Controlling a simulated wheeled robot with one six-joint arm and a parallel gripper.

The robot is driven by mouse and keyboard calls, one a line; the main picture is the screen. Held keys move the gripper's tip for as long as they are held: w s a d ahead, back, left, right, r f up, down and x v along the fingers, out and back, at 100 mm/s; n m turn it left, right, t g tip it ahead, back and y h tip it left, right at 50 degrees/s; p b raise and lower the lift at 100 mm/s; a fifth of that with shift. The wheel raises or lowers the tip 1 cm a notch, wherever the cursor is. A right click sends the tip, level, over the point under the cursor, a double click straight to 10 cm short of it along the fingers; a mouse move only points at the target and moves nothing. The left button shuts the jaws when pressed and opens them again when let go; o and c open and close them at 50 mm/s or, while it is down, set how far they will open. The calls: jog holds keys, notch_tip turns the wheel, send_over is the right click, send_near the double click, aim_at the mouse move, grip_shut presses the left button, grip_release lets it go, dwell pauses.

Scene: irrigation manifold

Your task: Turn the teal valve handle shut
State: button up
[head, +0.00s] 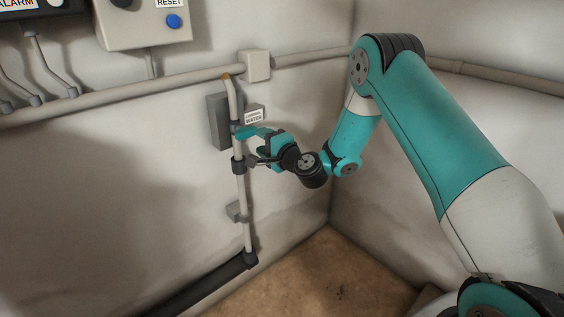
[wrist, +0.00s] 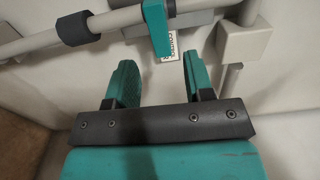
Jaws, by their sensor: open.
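My gripper (head: 263,146) is right of the pipe, close to the handle. In the wrist view its teal fingers (wrist: 160,70) are spread, with the handle's end showing in line with the gap between them. I see no contact there. In the head view, handle and fingers partly overlap and are similar in colour.
A grey plate (head: 219,121) sits behind the pipe. A horizontal conduit (head: 150,87) with a junction box (head: 255,65) runs above. A control box with a blue reset button (head: 174,21) hangs upper left.

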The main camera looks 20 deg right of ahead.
jog(key=b+v, duration=0.6)
jog(key=v, duration=0.2)
jog(key=shift+s, duration=0.2)
jog(key=s+a+r+n+g+y+p, duration=0.3)
jog(key=s+a+r+n+g, duration=0.25)
jog(key=a+n, duration=0.2)
jog(key=s+a+r+n+g+y+p, duration=0.35)
jog(key=s+a+r+n, duration=0.25)
jog(key=a, duration=0.2)
jog(key=s+d+r+n+g+h+p, duration=0.2)
jog(key=s+n+g+h, duration=0.2)
jog(key=s, duration=0.7)
jog(key=s+d+r+n+g+h+p, duration=0.2)
jog(key=s+d+n+g+h+p, duration=0.1)
jog(key=s, duration=0.8)
jog(key=shift+s+r+n+g+h, duration=0.25)
jog(key=shift+n+g+h, duration=0.2)
jog(key=shift+n+g, duration=0.15)
